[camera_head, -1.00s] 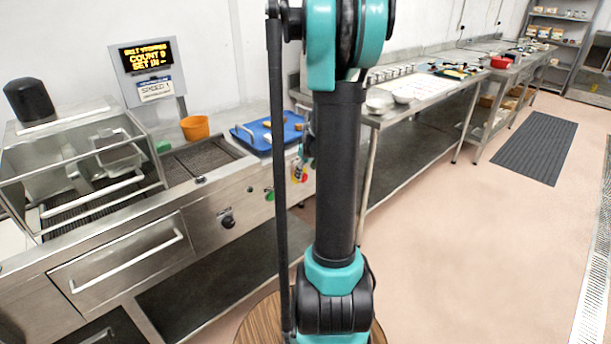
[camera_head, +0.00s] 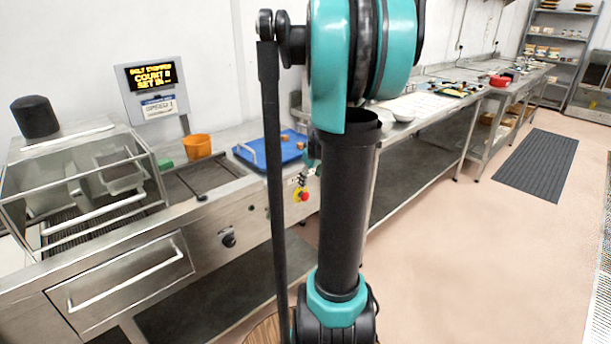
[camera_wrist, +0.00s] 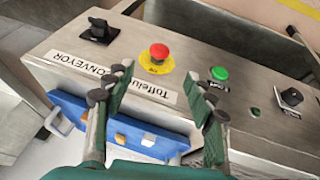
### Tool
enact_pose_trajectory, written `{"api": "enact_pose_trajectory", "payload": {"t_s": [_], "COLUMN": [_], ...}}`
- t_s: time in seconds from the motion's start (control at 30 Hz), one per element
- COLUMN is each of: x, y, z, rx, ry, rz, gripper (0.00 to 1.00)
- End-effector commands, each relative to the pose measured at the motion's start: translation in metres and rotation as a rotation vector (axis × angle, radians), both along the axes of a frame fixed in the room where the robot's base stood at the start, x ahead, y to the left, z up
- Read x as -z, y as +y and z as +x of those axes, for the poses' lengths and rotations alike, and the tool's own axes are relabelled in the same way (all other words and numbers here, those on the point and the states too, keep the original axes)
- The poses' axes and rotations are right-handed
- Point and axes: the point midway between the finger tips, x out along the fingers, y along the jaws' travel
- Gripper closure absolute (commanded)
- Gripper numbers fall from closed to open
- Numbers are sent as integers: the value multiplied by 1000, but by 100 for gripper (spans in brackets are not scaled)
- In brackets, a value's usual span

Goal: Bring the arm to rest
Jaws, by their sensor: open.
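My arm rises through the middle of the head view, with its teal and black joint (camera_head: 365,50) at the top. My gripper (camera_wrist: 163,80) shows in the wrist view with its two green fingers spread apart and nothing between them. The fingers reach over the steel control panel (camera_wrist: 215,75). The red stop button (camera_wrist: 158,53) and green button (camera_wrist: 219,73) lie beyond the fingertips. The blue tray (camera_wrist: 75,105) with small pieces is below, partly behind the fingers. In the head view the gripper is mostly hidden behind my arm.
The steel machine (camera_head: 130,270) fills the left side, with an orange tub (camera_head: 197,146) and the blue tray (camera_head: 285,152) on top. A display (camera_head: 152,76) stands behind. Steel tables (camera_head: 430,115) run along the wall.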

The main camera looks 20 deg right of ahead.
Motion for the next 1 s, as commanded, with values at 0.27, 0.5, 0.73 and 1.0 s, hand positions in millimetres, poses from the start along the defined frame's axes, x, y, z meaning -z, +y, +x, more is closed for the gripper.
{"api": "enact_pose_trajectory", "payload": {"t_s": [0.27, 0.5, 0.73, 1.0], "x": [2, 26, 63, 86], "y": [12, 93, 152, 171], "z": [-8, -82, -173, -220], "rx": [12, 122, 265, 347], "ry": [3, 25, 46, 56], "rz": [9, 83, 157, 192], "gripper": [45, 45, 45, 45]}}
